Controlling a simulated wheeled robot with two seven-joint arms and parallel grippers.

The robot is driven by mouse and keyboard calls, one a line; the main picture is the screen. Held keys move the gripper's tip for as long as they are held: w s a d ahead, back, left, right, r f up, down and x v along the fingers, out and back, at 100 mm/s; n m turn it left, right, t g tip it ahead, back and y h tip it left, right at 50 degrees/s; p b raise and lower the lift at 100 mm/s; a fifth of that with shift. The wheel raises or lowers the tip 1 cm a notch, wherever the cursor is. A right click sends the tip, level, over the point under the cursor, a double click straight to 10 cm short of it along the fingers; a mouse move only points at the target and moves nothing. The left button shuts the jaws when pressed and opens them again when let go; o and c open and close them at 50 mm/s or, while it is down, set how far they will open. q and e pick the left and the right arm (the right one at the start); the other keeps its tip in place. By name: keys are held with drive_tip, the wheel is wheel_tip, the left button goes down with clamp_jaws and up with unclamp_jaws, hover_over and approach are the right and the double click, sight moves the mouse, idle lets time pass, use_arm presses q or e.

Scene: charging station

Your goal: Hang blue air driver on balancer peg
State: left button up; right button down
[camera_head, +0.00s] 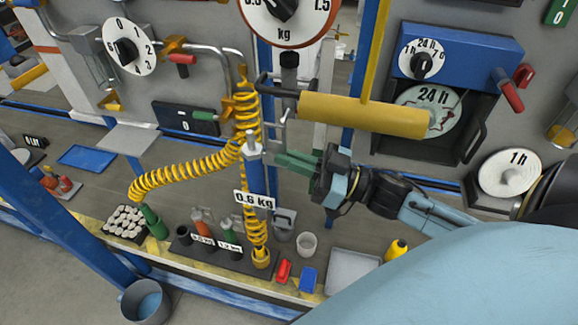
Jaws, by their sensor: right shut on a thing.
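The blue air driver (258,177) is upright, with a grey head and a white "0.6 kg" label across its lower part. My right gripper (279,159) comes in from the right, its green fingers shut on the driver just below the head. The driver is held in the air above the bench. The balancer (289,60) hangs under the round kg dial, above and to the right of the driver. Grey bracket parts below it show near the driver's head; I cannot tell which is the peg, or whether driver and peg touch. My left gripper is not in view.
A yellow cylinder (362,115) hangs above my right gripper. A yellow coiled hose (190,172) runs beside the driver.

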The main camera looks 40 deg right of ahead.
drive_tip(key=w+d+f+b, duration=0.1)
drive_tip(key=w+d+b, duration=0.2)
drive_tip(key=w+d, duration=0.1)
drive_tip(key=shift+d, duration=0.2)
idle(0.6)
drive_tip(key=shift+f, duration=0.15)
idle(0.5)
